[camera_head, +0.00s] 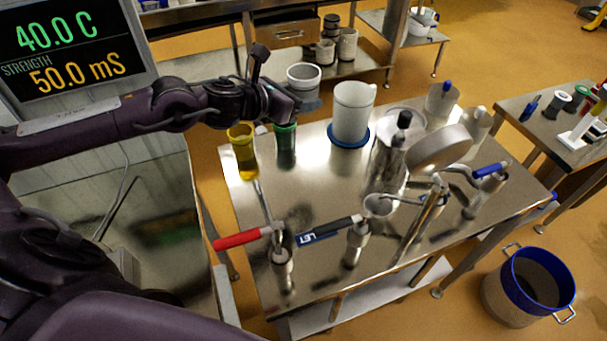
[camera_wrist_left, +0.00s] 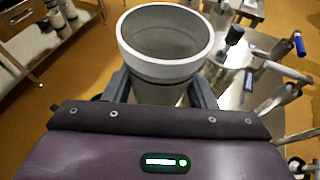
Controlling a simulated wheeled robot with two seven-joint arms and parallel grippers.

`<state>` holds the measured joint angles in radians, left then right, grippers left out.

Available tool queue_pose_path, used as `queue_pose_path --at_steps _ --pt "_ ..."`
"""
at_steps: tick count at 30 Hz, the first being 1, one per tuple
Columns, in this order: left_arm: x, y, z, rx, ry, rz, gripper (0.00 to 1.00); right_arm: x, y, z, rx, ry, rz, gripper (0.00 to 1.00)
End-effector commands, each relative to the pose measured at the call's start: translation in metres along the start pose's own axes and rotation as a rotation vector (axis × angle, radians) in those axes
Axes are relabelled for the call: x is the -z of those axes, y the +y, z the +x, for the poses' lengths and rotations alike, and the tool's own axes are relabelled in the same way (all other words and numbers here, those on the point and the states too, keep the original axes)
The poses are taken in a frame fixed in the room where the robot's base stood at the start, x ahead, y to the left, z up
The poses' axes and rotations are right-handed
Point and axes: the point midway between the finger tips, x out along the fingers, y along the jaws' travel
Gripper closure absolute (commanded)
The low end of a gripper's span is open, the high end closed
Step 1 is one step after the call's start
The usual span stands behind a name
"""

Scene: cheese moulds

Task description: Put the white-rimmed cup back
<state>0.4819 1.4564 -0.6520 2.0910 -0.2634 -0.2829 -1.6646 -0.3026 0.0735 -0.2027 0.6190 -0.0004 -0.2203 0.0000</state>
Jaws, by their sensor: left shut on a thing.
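The white-rimmed cup (camera_head: 304,73) is a grey metal cup with a pale rim, held at the back left of the steel table (camera_head: 320,185). My left gripper (camera_head: 290,105) is shut on it. In the left wrist view the cup (camera_wrist_left: 165,68) stands between the two fingers of the gripper (camera_wrist_left: 163,92); its open mouth shows and it looks empty. The cup appears roughly upright and clear of the tabletop. A green-rimmed cup (camera_head: 285,146) and a yellow-rimmed cup (camera_head: 241,158) stand on the table below and left of it. My right gripper is not in view.
A white jug (camera_head: 352,112) stands on a blue disc (camera_head: 358,142) right of the held cup. Steel vessels, a ladle-like tool, and red (camera_head: 242,239) and black handles crowd the middle and right. A blue-rimmed bucket (camera_head: 510,300) stands on the floor.

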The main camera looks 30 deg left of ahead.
Motion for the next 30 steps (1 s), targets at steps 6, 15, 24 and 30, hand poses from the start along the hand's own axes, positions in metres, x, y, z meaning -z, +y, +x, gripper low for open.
queue_pose_path --at_steps 6,15,24,30 --pt "0.039 -0.001 0.015 0.001 0.007 -0.007 0.75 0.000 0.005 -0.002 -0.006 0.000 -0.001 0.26" --pt "0.112 -0.003 0.045 0.000 0.004 -0.005 0.75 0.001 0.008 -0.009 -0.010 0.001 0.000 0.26" --pt "0.147 -0.003 0.060 -0.001 0.001 -0.002 0.75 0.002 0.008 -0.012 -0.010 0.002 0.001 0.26" --pt "0.175 -0.004 0.071 -0.001 0.003 -0.004 0.75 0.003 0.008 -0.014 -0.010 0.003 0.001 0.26"
